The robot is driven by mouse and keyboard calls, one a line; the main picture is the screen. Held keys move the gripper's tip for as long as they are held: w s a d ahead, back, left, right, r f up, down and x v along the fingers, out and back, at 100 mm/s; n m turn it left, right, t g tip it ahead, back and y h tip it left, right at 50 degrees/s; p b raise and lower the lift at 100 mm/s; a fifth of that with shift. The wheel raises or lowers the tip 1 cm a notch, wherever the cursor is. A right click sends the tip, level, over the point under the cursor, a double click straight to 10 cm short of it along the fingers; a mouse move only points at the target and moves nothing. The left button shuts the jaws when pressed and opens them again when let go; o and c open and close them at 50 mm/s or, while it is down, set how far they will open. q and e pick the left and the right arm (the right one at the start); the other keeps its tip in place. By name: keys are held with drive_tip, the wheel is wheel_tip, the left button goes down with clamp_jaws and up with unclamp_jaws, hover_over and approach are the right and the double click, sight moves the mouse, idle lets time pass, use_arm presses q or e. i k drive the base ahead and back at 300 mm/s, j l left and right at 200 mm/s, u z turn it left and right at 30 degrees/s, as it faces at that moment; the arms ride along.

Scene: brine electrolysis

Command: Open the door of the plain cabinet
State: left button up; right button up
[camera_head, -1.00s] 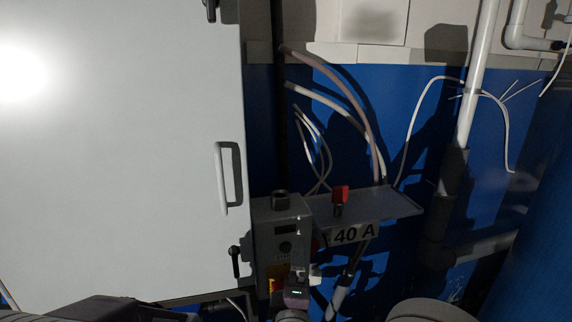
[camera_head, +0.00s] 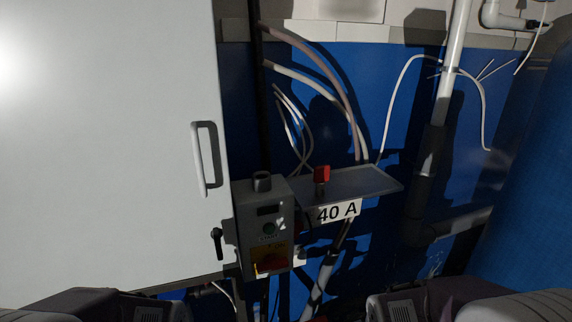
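The plain cabinet's pale grey door (camera_head: 110,150) fills the left of the head view and looks shut. A light vertical bar handle (camera_head: 197,160) stands near its right edge and casts a shadow on the panel. A small black latch (camera_head: 217,243) sits below the handle, near the lower right corner. Parts of my two arms show along the bottom edge, at the lower left and lower right. Neither gripper's fingers show, and nothing of mine touches the handle or the latch.
A grey control box (camera_head: 247,222) with a red and yellow knob (camera_head: 271,261) stands just right of the door. A shelf (camera_head: 368,183) labelled 40 A holds a red-topped part (camera_head: 322,173). Cables and a white pipe (camera_head: 455,50) run along the blue wall; a large blue surface (camera_head: 530,190) bounds the right.

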sight(114, 169)
drive_tip(key=u, duration=1.4)
